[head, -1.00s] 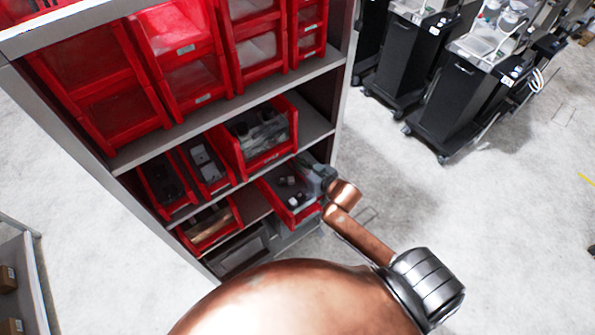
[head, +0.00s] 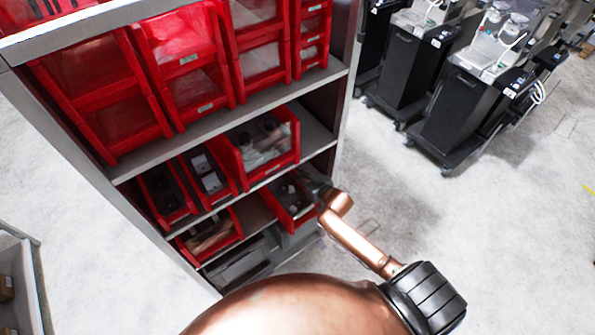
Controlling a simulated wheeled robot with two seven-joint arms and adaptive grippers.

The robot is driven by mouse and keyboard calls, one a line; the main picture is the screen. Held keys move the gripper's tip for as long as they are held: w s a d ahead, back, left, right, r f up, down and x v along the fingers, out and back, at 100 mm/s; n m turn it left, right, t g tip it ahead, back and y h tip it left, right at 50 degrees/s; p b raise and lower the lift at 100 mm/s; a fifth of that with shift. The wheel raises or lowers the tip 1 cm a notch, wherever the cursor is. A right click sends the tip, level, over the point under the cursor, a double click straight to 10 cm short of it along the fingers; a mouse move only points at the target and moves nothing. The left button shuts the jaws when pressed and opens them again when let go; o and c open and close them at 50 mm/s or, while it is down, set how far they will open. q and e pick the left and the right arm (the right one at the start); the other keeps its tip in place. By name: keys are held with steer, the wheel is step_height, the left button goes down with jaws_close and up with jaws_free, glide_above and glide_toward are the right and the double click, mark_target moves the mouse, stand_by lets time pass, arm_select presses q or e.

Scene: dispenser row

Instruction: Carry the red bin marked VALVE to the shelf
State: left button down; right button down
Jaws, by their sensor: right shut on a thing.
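A red open bin (head: 296,219) holding several small dark and light parts is at the right end of a lower shelf level in the grey rack. Any VALVE marking on it is too small to read. My right gripper (head: 316,186) is at the bin's right side, shut on it. The fingertips are small and dark against the shelf's shadow. I cannot tell whether the bin's base rests on the shelf board. My left gripper is not in view.
The grey rack (head: 215,126) holds other red bins above and left of this one, including a large bin (head: 262,168) directly above. A grey bin (head: 238,262) sits lower left. Black equipment carts (head: 455,120) stand to the right, with clear floor (head: 420,215) before them.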

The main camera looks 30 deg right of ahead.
steer(key=shift+w+r, duration=0.1)
steer(key=shift+r, duration=0.1)
steer(key=c, duration=2.4)
jaws_free()
steer(key=shift+f, duration=0.2)
steer(key=o, duration=0.3)
steer(key=shift+s, duration=0.25)
steer(key=v, duration=1.1)
steer(key=shift+s+r+p, duration=0.25)
steer(key=shift+s+p, duration=0.1)
